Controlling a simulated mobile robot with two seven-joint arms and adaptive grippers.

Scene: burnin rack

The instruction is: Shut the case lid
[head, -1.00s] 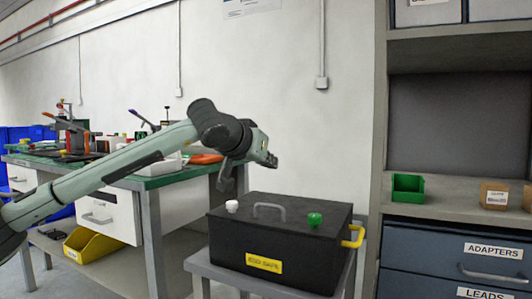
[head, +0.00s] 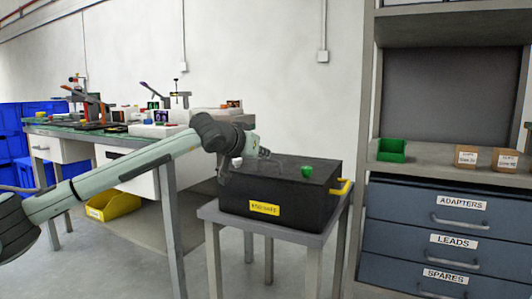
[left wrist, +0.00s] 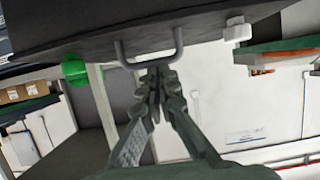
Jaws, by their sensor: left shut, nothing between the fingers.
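The black case (head: 300,203) has a yellow label on its front and a yellow handle on its right side. Its flat black lid (head: 285,172) lies level on top, with no gap showing in the head view. A green knob (head: 307,170) and a white knob (head: 237,162) stand on the lid. The lid's grey loop handle (left wrist: 119,52) shows in the left wrist view. My left gripper (head: 266,154) is shut and empty, over the lid close to that handle. Whether it touches the handle is unclear. My right gripper is out of view.
The case stands on a small grey table (head: 212,214). A blue drawer cabinet (head: 440,235) with a green bin (head: 391,151) on its shelf stands to the right. A cluttered workbench (head: 50,129) is behind to the left, with a yellow bin (head: 114,205) beneath.

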